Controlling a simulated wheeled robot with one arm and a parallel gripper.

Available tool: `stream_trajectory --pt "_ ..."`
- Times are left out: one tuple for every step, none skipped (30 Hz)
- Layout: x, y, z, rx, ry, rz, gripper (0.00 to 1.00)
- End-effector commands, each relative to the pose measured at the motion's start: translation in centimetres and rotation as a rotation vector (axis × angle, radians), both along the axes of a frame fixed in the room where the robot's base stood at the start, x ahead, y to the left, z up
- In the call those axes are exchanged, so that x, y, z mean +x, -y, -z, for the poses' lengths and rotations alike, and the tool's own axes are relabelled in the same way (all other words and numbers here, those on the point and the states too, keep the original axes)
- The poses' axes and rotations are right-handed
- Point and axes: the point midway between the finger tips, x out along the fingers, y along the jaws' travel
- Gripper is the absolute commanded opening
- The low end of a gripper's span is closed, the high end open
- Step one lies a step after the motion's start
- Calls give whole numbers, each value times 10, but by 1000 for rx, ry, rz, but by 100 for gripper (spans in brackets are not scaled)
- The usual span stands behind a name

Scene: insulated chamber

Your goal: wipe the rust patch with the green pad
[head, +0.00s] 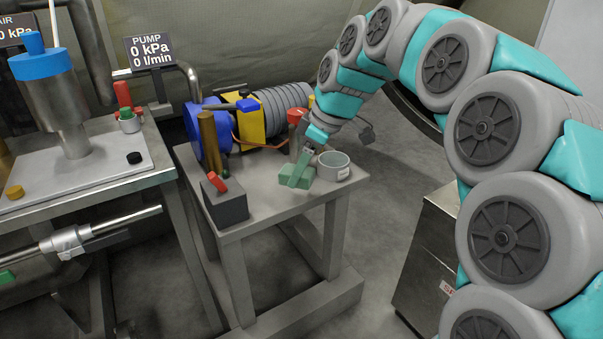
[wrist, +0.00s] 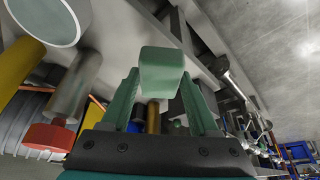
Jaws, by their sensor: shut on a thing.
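The green pad (head: 296,181) is a pale green block near the front right of the small grey table (head: 262,197). My gripper (head: 302,167) is shut on it from above. In the wrist view the pad (wrist: 162,70) sits between the two green fingers of my gripper (wrist: 162,88). I cannot tell whether the pad touches the tabletop. I cannot make out a rust patch in either view.
A grey cup (head: 333,166) stands close right of the pad. A red-capped cylinder (head: 297,128), a brass cylinder (head: 209,140) and a dark box with a red switch (head: 226,202) share the table. A blue and yellow pump (head: 250,118) is behind. The floor at right is partly clear.

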Motion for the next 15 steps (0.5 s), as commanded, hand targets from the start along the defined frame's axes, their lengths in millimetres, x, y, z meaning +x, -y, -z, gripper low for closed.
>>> stream_trajectory --pt "-2 0 -6 0 1 0 17" --pt "-3 0 -9 0 1 1 17" --pt "-5 0 -13 0 0 2 17" --pt "-6 -1 -15 0 0 2 17" --pt "-7 -1 -18 0 0 3 17" --pt "-8 -1 -21 0 1 4 17" --pt "-9 -1 -22 0 1 4 17" --pt "-10 -1 -24 0 0 4 17" --pt "-11 -1 -25 0 0 4 17" --pt "-11 -1 -26 -1 0 4 17" --pt "-11 -1 -26 -1 0 4 17" --pt "-11 -1 -27 -1 0 5 17" --pt "-12 -1 -27 -1 0 5 17" --pt "-11 -1 -27 -1 0 5 17" --pt "-11 -1 -26 -1 0 5 17"
